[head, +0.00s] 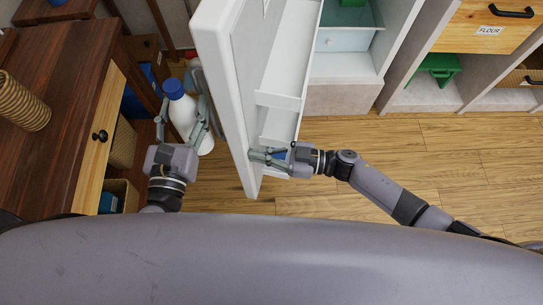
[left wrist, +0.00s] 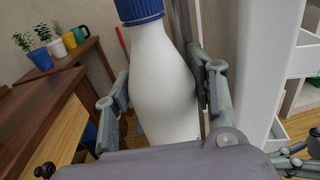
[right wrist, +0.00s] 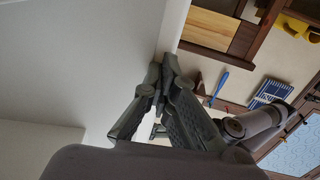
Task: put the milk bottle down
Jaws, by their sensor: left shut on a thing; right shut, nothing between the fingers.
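The milk bottle (head: 183,112) is white with a blue cap and stands roughly upright between the wooden cabinet and the open white fridge door. My left gripper (head: 190,122) is shut on it, one finger on each side. In the left wrist view the milk bottle (left wrist: 163,85) fills the middle, with its base hidden. My right gripper (head: 258,154) is at the inner lower edge of the fridge door, its fingers closed with nothing between them. In the right wrist view the closed fingertips (right wrist: 158,75) are beside a white panel.
The white fridge door (head: 222,80) stands open just right of the bottle. A dark wooden cabinet (head: 60,75) with an open-looking light drawer front is at the left. Wooden floor (head: 345,190) is clear at the right. Potted plants (left wrist: 42,58) stand on a table behind.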

